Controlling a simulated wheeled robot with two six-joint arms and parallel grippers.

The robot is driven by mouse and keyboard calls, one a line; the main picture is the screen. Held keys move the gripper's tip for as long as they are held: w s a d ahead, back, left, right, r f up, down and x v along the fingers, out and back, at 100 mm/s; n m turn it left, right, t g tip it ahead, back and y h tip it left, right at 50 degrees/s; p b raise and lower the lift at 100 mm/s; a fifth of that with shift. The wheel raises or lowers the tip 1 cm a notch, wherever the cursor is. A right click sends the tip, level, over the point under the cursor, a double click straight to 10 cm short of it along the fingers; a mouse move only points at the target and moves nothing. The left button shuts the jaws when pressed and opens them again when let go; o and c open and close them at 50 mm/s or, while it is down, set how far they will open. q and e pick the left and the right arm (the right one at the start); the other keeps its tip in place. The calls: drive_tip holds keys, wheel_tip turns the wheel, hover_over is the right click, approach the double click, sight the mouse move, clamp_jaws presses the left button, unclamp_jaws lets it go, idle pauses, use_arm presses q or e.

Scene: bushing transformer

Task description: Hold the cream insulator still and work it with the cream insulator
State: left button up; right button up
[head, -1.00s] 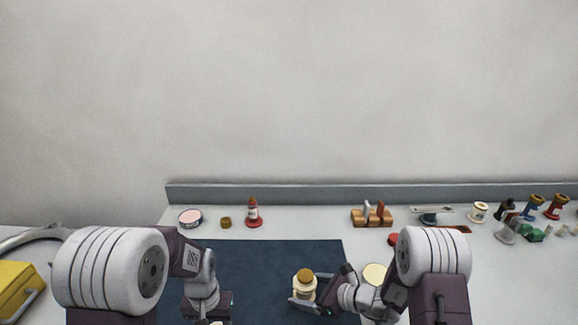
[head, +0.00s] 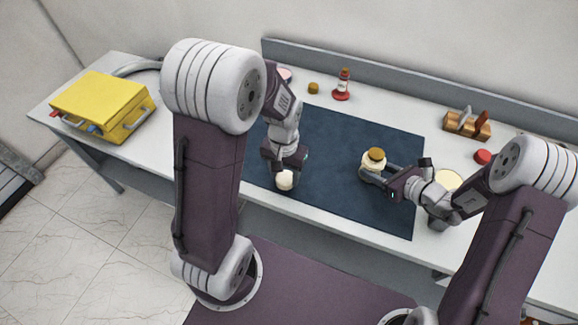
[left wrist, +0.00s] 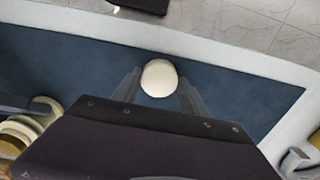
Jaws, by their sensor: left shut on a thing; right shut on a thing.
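My left gripper (head: 285,173) is shut on a cream insulator (head: 284,181), whose pale rounded end shows over the front part of the blue mat. In the left wrist view this pale round end (left wrist: 159,78) sits between the two fingers. My right gripper (head: 372,175) is shut on the other cream insulator (head: 373,167), which is upright with a brown-gold cap (head: 376,154) on top. It also shows in part at the lower left of the left wrist view (left wrist: 22,130). The two insulators are apart, with bare mat between them.
The blue mat (head: 330,150) is clear between the grippers. Behind it stand a red-based bottle (head: 342,86) and a small brown-gold piece (head: 313,88). A wooden rack (head: 466,124) and red lid (head: 483,156) are at right. A yellow case (head: 104,105) is at left.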

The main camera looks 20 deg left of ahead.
use_arm(q)
drive_tip(key=w+d+r, duration=0.1)
drive_tip(key=w+r, duration=0.5)
wheel_tip(320, 180, up, 8)
drive_tip(key=m, duration=0.6)
hover_over(376, 153)
drive_tip(key=shift+f, duration=3.25)
drive_tip(key=shift+f, duration=0.25)
